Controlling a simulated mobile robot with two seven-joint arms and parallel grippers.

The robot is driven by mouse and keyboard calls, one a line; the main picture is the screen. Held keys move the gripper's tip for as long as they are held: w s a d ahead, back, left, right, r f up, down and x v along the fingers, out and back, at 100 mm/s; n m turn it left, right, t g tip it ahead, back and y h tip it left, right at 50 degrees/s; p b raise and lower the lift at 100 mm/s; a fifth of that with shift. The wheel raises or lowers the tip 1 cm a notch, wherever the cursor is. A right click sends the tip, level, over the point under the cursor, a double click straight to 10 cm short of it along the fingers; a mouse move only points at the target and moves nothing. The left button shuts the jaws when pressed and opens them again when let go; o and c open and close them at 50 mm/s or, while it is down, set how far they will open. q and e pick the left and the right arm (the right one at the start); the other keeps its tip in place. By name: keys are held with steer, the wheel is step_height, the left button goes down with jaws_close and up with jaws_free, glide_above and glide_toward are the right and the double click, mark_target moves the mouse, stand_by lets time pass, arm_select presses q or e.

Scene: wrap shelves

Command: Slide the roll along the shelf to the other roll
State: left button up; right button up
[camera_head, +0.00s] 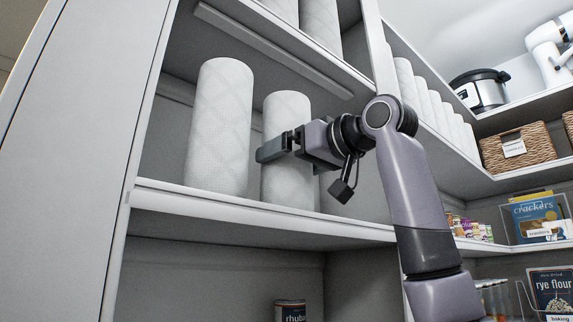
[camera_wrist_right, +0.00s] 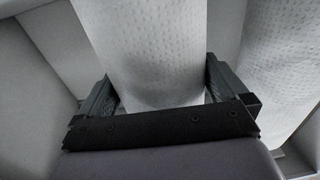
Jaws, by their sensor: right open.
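Two white paper towel rolls stand upright on the middle shelf, the left roll (camera_head: 220,125) and the right roll (camera_head: 288,188), with a narrow gap between them. My right gripper (camera_head: 274,149) reaches in from the right at the right roll, one finger crossing its front. In the right wrist view the fingers of the right gripper (camera_wrist_right: 161,88) stand open on either side of a roll (camera_wrist_right: 150,45). A second roll (camera_wrist_right: 275,60) stands at the right of that view. Whether the fingers touch the roll cannot be told. My left gripper is not in view.
The shelf board (camera_head: 260,219) has a raised front edge. A side panel (camera_head: 75,150) closes its left end. More rolls stand on the shelf above. A can (camera_head: 290,311) sits below. Right shelves hold a cooker (camera_head: 482,90), a basket (camera_head: 516,148) and packages.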

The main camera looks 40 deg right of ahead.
steer(key=s+b, duration=0.1)
steer(key=s, duration=0.5)
steer(key=shift+d, duration=0.45)
